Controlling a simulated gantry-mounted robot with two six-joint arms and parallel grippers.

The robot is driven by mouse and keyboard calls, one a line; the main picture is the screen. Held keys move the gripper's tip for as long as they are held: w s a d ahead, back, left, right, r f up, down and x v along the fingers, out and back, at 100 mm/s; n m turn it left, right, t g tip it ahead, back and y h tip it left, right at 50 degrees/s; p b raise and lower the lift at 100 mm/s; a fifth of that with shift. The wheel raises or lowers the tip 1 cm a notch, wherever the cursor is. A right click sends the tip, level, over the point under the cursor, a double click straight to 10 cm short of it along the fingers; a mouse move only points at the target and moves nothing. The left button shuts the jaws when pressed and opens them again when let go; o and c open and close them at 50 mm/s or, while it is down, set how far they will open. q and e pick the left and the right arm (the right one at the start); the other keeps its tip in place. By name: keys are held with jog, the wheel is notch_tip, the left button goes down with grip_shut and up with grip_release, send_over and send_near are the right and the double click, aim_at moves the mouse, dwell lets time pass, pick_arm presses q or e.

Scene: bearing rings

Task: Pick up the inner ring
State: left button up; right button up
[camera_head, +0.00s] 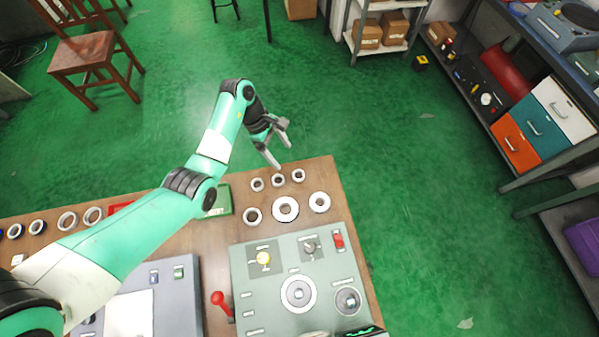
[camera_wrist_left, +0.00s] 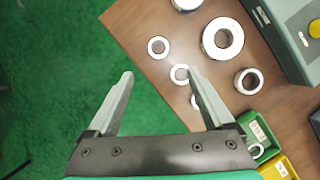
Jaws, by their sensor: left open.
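Several metal rings stand on the wooden table near its far edge. Three small rings (camera_head: 257,184), (camera_head: 278,180), (camera_head: 298,175) form the back row; a larger ring (camera_head: 252,215), a wide ring (camera_head: 285,199) and another ring (camera_head: 319,194) form the row in front. I cannot tell which is the inner ring. My left gripper (camera_head: 282,156) is open and empty, just beyond the back row. In the left wrist view, my left gripper (camera_wrist_left: 160,76) has a small ring (camera_wrist_left: 173,74) beside its right fingertip and another small ring (camera_wrist_left: 151,47) past the tips.
More rings (camera_head: 67,221) line the table's left part. A grey-green control panel (camera_head: 240,270) with knobs and a red lever (camera_head: 219,299) stand in front of the rings. A green bin (camera_wrist_left: 262,128) and a yellow bin (camera_wrist_left: 280,168) show in the wrist view. Green floor lies beyond the table edge.

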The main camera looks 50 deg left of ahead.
pick_arm(q)
jog(key=b, duration=0.2)
send_near(300, 177)
jog(key=shift+s+a+f, duration=0.1)
jog(key=shift+s+f, duration=0.2)
jog(key=shift+f, duration=0.1)
jog(key=shift+w+f, duration=0.15)
jog(key=shift+f, duration=0.1)
jog(key=b+x, duration=0.1)
jog(key=x, duration=0.1)
jog(key=b+x, duration=0.1)
jog(key=x, duration=0.1)
jog(key=shift+w+d+f, duration=0.15)
jog(key=shift+w+d, duration=0.1)
jog(key=shift+d, duration=0.05)
jog(key=shift+w+d+f+b, duration=0.1)
jog(key=shift+d+f+b, duration=0.1)
jog(key=shift+f+b, duration=0.1)
jog(key=shift+c, duration=0.3)
grip_shut()
